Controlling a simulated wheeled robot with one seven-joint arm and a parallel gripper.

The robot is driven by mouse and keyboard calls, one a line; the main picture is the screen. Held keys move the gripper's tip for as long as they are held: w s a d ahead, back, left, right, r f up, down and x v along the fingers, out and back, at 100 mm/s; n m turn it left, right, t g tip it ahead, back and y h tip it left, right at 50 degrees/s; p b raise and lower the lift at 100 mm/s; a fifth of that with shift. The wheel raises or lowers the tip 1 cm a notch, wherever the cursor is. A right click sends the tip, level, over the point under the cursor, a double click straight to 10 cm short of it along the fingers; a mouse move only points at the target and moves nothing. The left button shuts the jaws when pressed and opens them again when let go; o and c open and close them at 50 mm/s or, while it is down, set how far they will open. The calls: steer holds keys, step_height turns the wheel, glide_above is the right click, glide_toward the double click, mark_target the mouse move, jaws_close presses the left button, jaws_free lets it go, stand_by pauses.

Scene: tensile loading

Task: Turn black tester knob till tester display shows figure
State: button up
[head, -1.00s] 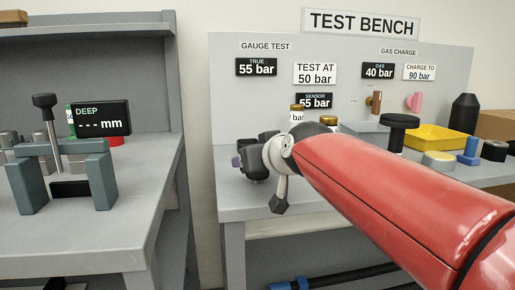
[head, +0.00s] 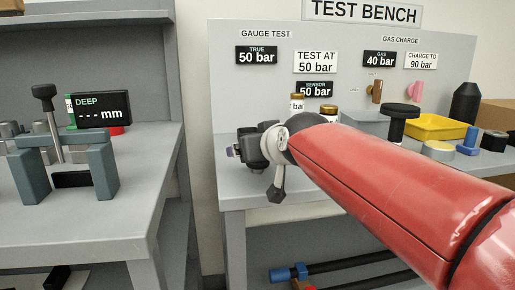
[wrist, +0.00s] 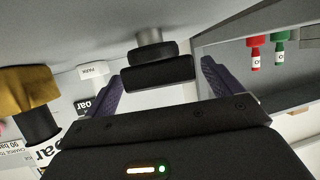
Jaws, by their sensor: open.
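The tester's TRUE display (head: 257,56) reads 50 bar, and the SENSOR display (head: 315,90) also reads 50 bar. The white TEST AT card (head: 316,62) shows 50 bar. In the wrist view a black knob (wrist: 157,71) on a grey stem lies between the two dark purple fingers of my gripper (wrist: 160,78), with gaps on both sides. The gripper is open and empty. In the head view my gripper (head: 234,151) is at the left end of the bench, and the knob is hidden there behind my wrist and arm.
The gas charge side has a GAS display (head: 379,58) at 40 bar, a yellow tray (head: 436,128) and a black-topped post (head: 398,122). A gauge with brass cap (head: 297,101) stands just behind my wrist. A second table (head: 140,190) is at left, across a gap.

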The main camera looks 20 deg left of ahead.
steer(key=b+v, duration=0.2)
steer(key=v, duration=0.5)
steer(key=shift+s+d+r, duration=0.2)
steer(key=shift+s+d, duration=0.05)
